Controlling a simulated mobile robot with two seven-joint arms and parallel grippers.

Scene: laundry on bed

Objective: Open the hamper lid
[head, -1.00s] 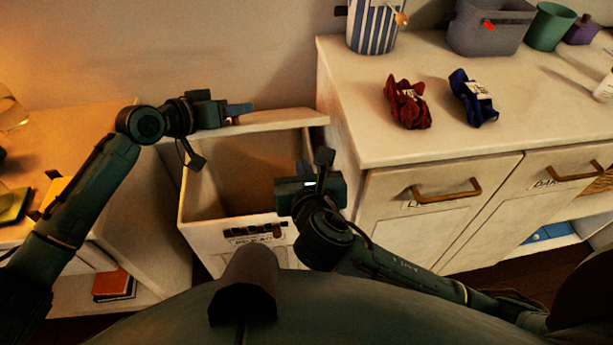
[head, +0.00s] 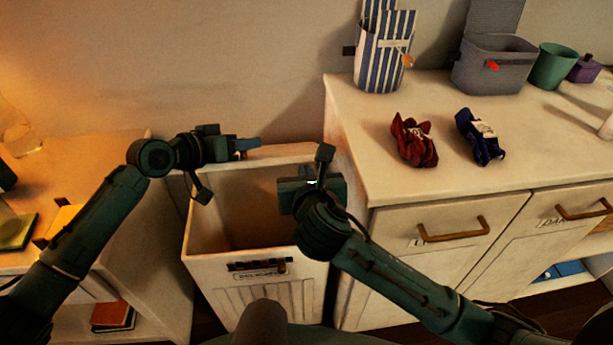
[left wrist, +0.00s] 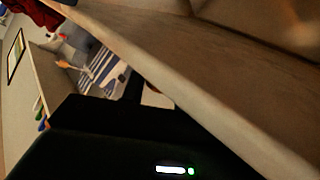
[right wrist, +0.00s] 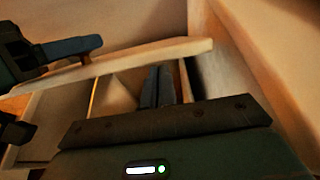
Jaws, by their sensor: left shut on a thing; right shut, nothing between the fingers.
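The white hamper (head: 225,262) stands between a low shelf and a cabinet, with a dark handle and label on its front. Its top is open, and its lid (head: 290,154) stands raised along the back. My left gripper (head: 247,146) is shut on the lid's upper edge, left of its middle. The lid edge also crosses the left wrist view (left wrist: 190,90). My right gripper (right wrist: 158,88) is shut and empty, over the right part of the hamper opening.
The cabinet (head: 350,130) stands close on the right, with red cloth (head: 413,138) and blue cloth (head: 482,138) on top. A striped container (head: 383,55), grey bin (head: 490,70) and green cup (head: 553,65) stand behind them. The low shelf (head: 110,150) is close on the left.

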